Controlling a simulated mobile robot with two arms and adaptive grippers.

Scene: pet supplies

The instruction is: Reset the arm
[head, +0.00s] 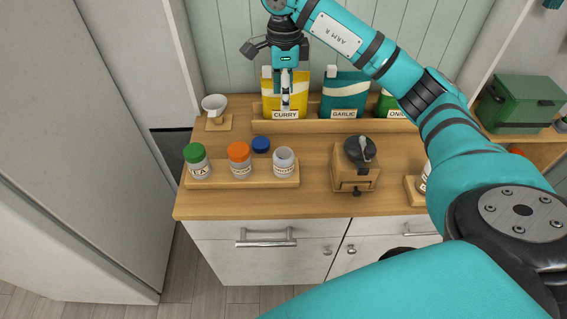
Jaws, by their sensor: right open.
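My right arm reaches in from the right, across the counter. My right gripper (286,98) points down in front of the yellow CURRY pouch (271,93) at the back of the counter. The gripper is open, and nothing shows between its fingers. Whether it touches the pouch cannot be told. The pouch stands upright in a wooden rack (325,127). My left gripper is not in view.
A teal GARLIC pouch (344,95) stands beside it. In front, a wooden tray (215,177) holds a green-lidded jar (197,161), an orange-lidded jar (240,161) and an open jar (284,163). A blue lid (261,144) lies behind. A grinder (355,166) stands right, a white cup (215,106) left.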

